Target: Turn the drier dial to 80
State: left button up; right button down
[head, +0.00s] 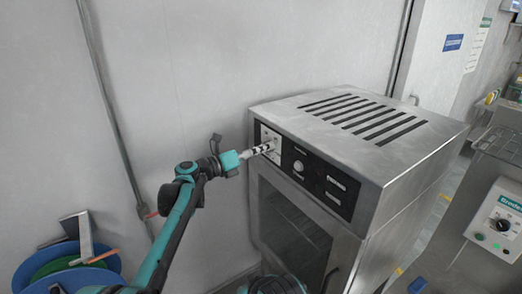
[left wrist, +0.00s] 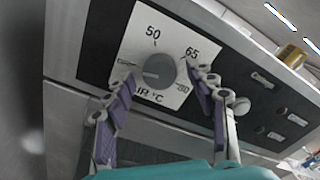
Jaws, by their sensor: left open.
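The drier is a steel cabinet (head: 345,115) with a dark control strip along its front. In the left wrist view its grey round dial (left wrist: 158,70) sits on a white plate (left wrist: 177,30) marked 50, 65 and 80, with "°C" below. A pale line on the dial seems to face left, away from 80. My left gripper (head: 267,148) is at the white plate in the head view, hiding the dial. In the left wrist view the open fingers of this gripper (left wrist: 161,80) stand either side of the dial, and I cannot tell whether they touch it. My right gripper is not in view.
A second, round white knob (head: 299,166) and small switches sit right of the plate on the drier's strip. A wall is close behind the drier. A blue reel (head: 95,275) stands at lower left. Another machine (head: 497,220) stands at right.

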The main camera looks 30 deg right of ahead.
pick_arm(q)
jog(key=c, duration=1.2)
jog(key=shift+o, duration=0.2)
jog(key=shift+m, duration=0.3)
jog(key=n, duration=3)
jog(key=shift+n+p, duration=0.4)
